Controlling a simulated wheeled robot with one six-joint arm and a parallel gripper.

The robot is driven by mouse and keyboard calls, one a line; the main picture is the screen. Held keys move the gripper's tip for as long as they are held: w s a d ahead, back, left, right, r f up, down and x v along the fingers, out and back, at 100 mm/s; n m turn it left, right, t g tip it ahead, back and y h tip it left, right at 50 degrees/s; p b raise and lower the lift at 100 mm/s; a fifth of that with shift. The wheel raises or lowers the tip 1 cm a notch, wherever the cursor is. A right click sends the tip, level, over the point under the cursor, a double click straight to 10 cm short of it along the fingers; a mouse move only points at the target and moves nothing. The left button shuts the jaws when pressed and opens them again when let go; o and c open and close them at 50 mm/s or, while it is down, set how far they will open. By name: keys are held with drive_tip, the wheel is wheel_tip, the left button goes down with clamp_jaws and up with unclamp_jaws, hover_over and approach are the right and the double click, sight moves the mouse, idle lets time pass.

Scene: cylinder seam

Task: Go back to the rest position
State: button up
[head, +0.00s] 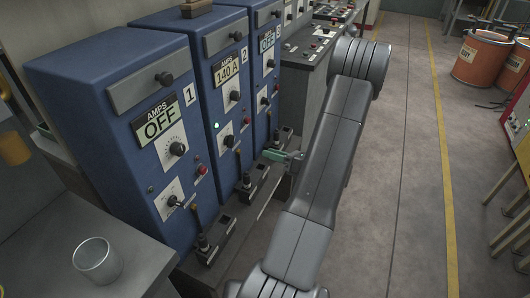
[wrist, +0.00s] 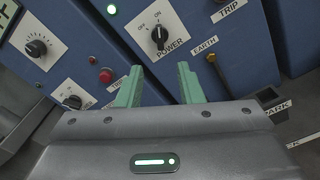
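My gripper (wrist: 158,84) shows in the wrist view as two green fingers standing apart, with nothing between them. Beyond them is the front of a blue cabinet with a black POWER knob (wrist: 160,35). In the head view my gripper (head: 284,156) is low in front of the cabinets, near the third one. My arm stretches forward above the floor.
Blue cabinets stand in a row: cabinet 1 (head: 110,80) reads OFF, cabinet 2 (head: 210,60) reads 140 A. Levers stand on dark boxes (head: 210,240) before them. A glass (head: 97,258) is on the grey bench. Orange drums (head: 481,58) stand at right. The floor between is clear.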

idle(0.3)
drive_tip(key=p+x, duration=0.1)
drive_tip(key=x, duration=1.2)
drive_tip(key=shift+a, duration=0.4)
drive_tip(key=shift+d, duration=0.1)
